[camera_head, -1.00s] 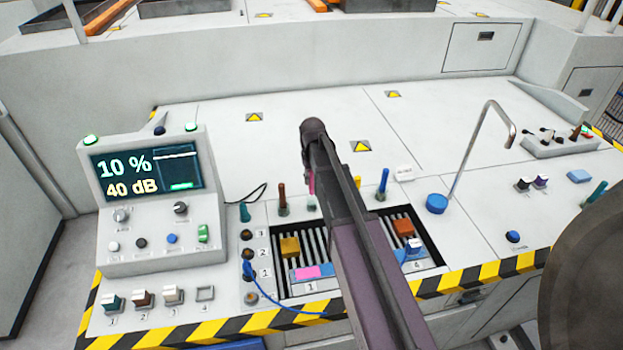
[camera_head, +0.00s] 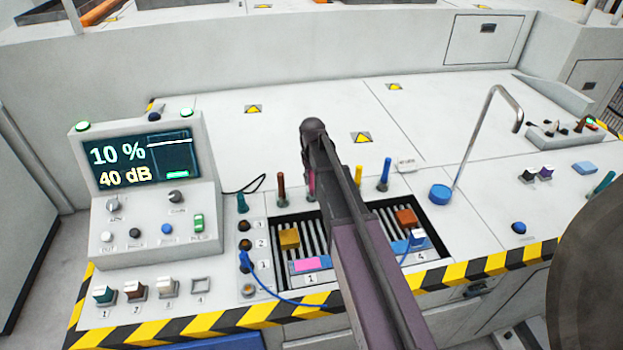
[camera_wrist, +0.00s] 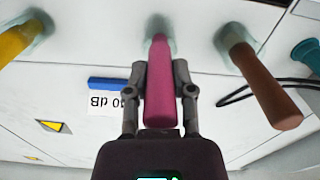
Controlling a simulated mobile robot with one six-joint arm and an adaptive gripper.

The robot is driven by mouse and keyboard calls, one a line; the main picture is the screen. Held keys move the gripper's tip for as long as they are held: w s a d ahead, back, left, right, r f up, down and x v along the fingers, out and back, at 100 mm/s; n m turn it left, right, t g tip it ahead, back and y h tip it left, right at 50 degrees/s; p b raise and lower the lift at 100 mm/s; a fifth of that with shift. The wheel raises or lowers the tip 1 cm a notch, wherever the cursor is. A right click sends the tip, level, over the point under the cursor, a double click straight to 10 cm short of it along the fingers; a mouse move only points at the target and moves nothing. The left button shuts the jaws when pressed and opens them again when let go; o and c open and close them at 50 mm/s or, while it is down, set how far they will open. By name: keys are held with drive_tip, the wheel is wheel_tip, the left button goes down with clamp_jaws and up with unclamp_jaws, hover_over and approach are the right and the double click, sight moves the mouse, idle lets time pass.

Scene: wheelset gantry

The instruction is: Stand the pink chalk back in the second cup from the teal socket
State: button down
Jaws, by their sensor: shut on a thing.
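My gripper (camera_wrist: 161,95) is shut on the pink chalk (camera_wrist: 160,85), one finger on each side. In the wrist view the chalk's far end lines up with a pale cup (camera_wrist: 158,22); I cannot tell whether it is inside the cup or just above it. The brown chalk (camera_wrist: 265,85) stands in the cup beside it, between the pink chalk and the teal socket (camera_wrist: 308,53). In the head view the teal socket (camera_head: 242,203) is left of the brown chalk (camera_head: 281,188), and a strip of the pink chalk (camera_head: 312,184) shows beside my arm, which hides its cup.
A yellow chalk (camera_head: 359,178) and a blue chalk (camera_head: 386,173) stand right of my arm. A slotted tray with blocks lies in front of the row. A console (camera_head: 150,200) reading 10 % and 40 dB stands left. A bent metal pipe (camera_head: 477,140) rises right.

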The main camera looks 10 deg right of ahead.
idle(0.3)
drive_tip(key=shift+c, duration=2)
unclamp_jaws()
drive_tip(key=shift+r, duration=0.1)
wheel_tip(320, 180, up, 10)
drive_tip(key=p, duration=1)
drive_tip(key=shift+f, duration=0.25)
drive_tip(key=s+m, duration=0.1)
drive_tip(key=s, duration=2.1)
drive_tip(key=shift+s+d+m, duration=0.15)
drive_tip(key=shift+d+m, duration=0.1)
drive_tip(key=shift+m, duration=0.15)
